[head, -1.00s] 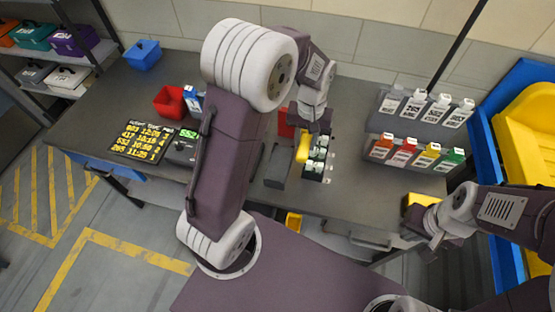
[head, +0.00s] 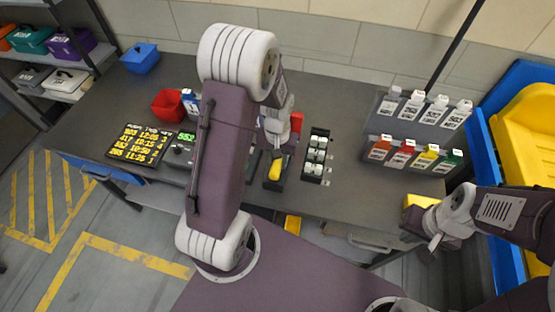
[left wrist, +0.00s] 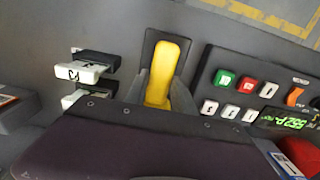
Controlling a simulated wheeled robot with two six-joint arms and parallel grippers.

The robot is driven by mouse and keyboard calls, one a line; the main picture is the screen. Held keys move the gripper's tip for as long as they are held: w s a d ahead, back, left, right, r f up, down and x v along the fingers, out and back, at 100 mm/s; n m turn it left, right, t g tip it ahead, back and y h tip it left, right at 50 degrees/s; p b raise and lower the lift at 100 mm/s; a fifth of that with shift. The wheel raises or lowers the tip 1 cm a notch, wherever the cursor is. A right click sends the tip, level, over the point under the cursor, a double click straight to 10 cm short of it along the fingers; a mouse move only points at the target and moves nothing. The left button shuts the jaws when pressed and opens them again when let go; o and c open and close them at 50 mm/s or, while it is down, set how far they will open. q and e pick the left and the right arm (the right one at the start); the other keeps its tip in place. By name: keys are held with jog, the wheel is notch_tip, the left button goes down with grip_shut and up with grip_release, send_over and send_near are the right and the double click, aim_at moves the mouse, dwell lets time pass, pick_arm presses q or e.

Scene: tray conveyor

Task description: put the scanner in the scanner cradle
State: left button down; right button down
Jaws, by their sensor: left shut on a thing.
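The yellow scanner (head: 275,168) is held in my left gripper (head: 274,150), and it also shows in the left wrist view (left wrist: 166,70) between the two grey fingers. The dark scanner cradle (head: 267,184) lies directly beneath it on the table. In the left wrist view the cradle's dark rim (left wrist: 149,44) frames the scanner's far end. I cannot tell whether the scanner rests in the cradle or is just above it. My right gripper (head: 434,240) is off the table's front edge at the right, and its jaw opening is unclear.
A rack of white-capped items (head: 317,158) stands right of the cradle. A button box with a green display (head: 180,150) and a dark time board (head: 145,142) are to the left. Labelled bottles (head: 405,150) stand at the right. A red bin (head: 168,105) is behind the button box.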

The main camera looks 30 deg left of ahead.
aim_at(277, 162)
pick_arm(q)
jog(key=shift+f, duration=0.1)
jog(key=c, duration=1.1)
grip_release()
jog(key=shift+o, duration=0.2)
jog(key=shift+r, duration=0.45)
notch_tip(277, 162, up, 12)
jog(key=f+p, duration=0.1)
jog(key=s+d+f+m+t, duration=0.1)
jog(key=s+d+f+m, duration=0.1)
jog(key=s, duration=0.6)
jog(key=d+f, duration=0.1)
jog(key=d, duration=0.1)
jog(key=shift+s+d+f, duration=0.15)
jog(key=shift+s+d, duration=0.1)
jog(key=shift+d, duration=0.1)
